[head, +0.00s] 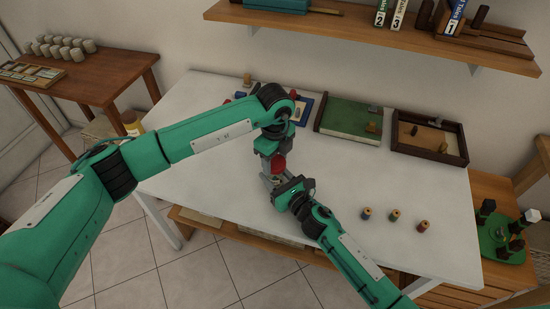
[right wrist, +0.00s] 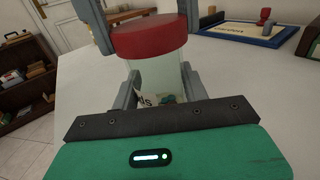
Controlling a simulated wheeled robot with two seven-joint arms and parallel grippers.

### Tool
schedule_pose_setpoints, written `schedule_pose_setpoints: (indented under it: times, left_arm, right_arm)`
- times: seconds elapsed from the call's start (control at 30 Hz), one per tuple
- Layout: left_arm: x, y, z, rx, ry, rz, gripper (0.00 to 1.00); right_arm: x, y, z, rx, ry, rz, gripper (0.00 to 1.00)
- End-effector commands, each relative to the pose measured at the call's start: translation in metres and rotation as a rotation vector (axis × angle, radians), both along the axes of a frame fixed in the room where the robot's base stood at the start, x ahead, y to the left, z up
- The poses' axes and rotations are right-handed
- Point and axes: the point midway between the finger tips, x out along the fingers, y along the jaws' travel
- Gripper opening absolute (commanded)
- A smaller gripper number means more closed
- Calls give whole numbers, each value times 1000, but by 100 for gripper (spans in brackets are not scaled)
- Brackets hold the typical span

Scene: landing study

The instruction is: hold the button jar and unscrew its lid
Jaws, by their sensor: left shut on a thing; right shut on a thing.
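The button jar has a red lid (head: 279,163) and a clear body. In the right wrist view the lid (right wrist: 153,37) sits on the jar body (right wrist: 155,78), with part of a label and some greenish contents low down. My left gripper (head: 269,157) comes down from above, and its fingers stand on both sides of the lid, shut on it. My right gripper (head: 272,182) is shut on the jar body from the front; its fingers flank the glass in the right wrist view (right wrist: 158,88). The jar is upright; its base is hidden.
On the white table (head: 215,175), three small spools (head: 395,215) stand at the right. A green board (head: 348,121) and a dark-framed tray (head: 430,137) lie at the back, beside a blue-edged board (head: 303,108). A wooden shelf (head: 400,37) hangs above.

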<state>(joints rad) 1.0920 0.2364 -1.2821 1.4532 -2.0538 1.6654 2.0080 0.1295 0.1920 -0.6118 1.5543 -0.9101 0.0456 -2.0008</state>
Motion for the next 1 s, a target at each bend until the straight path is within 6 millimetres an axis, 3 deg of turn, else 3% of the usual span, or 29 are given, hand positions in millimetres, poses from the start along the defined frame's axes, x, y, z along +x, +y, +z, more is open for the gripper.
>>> schedule_pose_setpoints:
  times: [1.0]
  left_arm:
    - [0,0,22,0,0,-1,26]
  right_arm:
    - [0,0,-1,-1,1,0,0]
